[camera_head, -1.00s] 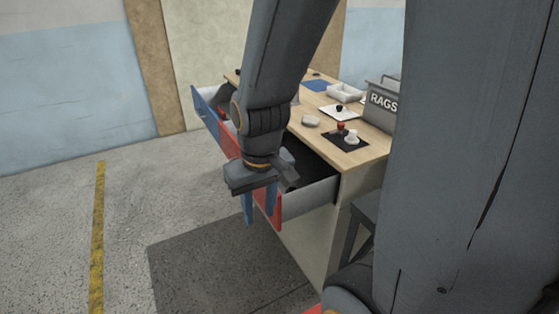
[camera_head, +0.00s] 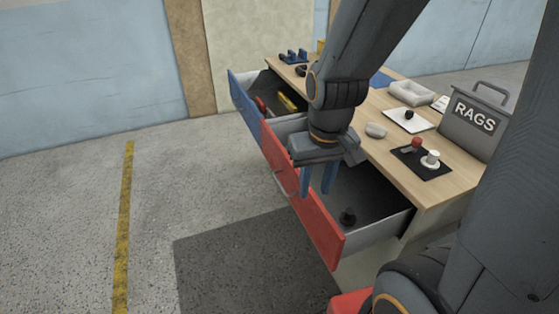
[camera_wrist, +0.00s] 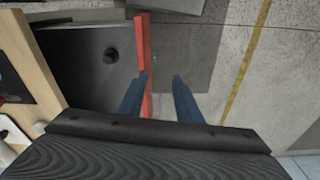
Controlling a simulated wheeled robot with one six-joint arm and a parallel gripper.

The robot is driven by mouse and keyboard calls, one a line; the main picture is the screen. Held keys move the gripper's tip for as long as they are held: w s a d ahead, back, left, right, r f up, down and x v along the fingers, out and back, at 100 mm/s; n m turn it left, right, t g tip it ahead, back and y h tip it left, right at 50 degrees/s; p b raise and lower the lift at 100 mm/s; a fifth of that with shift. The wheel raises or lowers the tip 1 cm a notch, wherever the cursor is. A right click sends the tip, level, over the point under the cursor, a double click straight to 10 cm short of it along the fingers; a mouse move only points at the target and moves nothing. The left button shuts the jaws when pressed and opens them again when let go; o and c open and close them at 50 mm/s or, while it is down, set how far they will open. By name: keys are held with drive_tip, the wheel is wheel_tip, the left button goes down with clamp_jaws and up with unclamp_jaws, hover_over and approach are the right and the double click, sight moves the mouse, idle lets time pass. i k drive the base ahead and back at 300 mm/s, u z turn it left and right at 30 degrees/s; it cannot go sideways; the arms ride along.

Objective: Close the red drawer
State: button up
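The red drawer (camera_head: 317,222) stands pulled out from the desk, its red front facing the lower left with a handle (camera_head: 281,182) on it. A small dark round object lies inside (camera_head: 348,216); it also shows in the wrist view (camera_wrist: 111,55). My gripper (camera_head: 318,190) points down over the drawer's front edge, its two blue fingers apart with nothing held. In the wrist view the red front (camera_wrist: 143,45) runs beside the left finger, on the inner side of my gripper (camera_wrist: 159,79). I cannot tell whether they touch.
A blue-fronted drawer (camera_head: 243,103) beside it is also open, with tools inside. The floor before the drawers is clear, with a dark mat (camera_head: 250,255).

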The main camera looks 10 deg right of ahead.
sight(383, 212)
drive_tip(key=i, duration=0.25)
drive_tip(key=k, duration=0.5)
drive_tip(key=u, duration=0.7)
drive_tip(key=i, duration=0.75)
drive_tip(key=z, duration=1.05)
